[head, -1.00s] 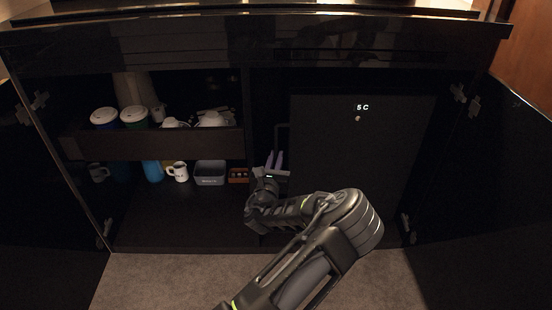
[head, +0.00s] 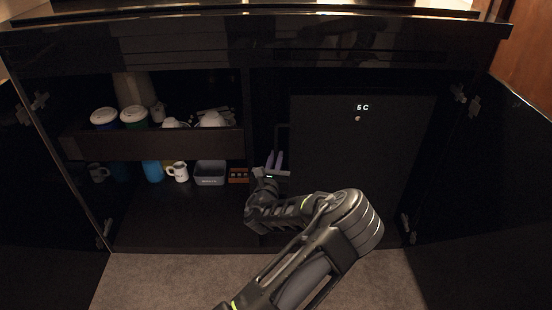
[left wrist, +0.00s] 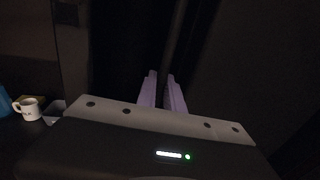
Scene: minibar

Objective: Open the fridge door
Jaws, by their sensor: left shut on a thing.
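The black fridge door (head: 360,150) is shut inside the right side of the cabinet, with a "5 C" display near its top. A dark handle (head: 282,132) runs down the door's left edge. My left gripper (head: 275,156) is at the lower part of this handle, its purple fingers pointing into the cabinet. In the left wrist view the fingers of my left gripper (left wrist: 161,80) are close together, shut on the handle; the dark bar between them is hard to make out. My right gripper is not in view.
The cabinet's left side holds a drawer (head: 150,146) with cups and lidded containers. Below it are a white mug (head: 178,171), a blue bottle (head: 153,171) and a grey bin (head: 209,173). Open cabinet doors flank both sides (head: 490,165). Carpet (head: 180,278) lies in front.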

